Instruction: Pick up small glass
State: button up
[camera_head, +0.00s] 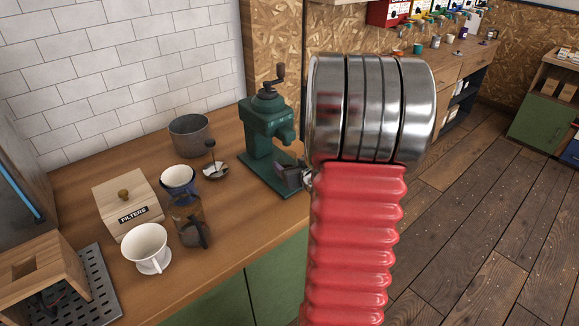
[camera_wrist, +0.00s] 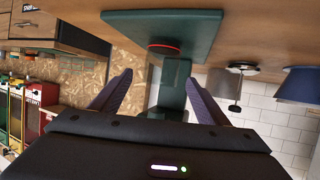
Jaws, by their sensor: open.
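I cannot pick out a small glass for sure in either view. In the head view my gripper (camera_head: 290,177) shows as a dark shape beside the front of the green hand grinder (camera_head: 268,130), partly hidden by my arm. In the wrist view, which is upside down, my gripper (camera_wrist: 158,78) is open, its two dark purple fingers apart with nothing seen held. The grinder's green column (camera_wrist: 174,85) shows between and beyond the fingers. A dark disc with a red rim (camera_wrist: 165,48) lies on the grinder's base (camera_wrist: 190,22).
A wall stands behind.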

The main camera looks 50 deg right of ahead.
aim_at(288, 159)
jog(key=shift+x, duration=2.35)
jog(key=shift+c, duration=0.5)
jog(key=shift+r, duration=0.1)
jog(key=c, duration=1.2)
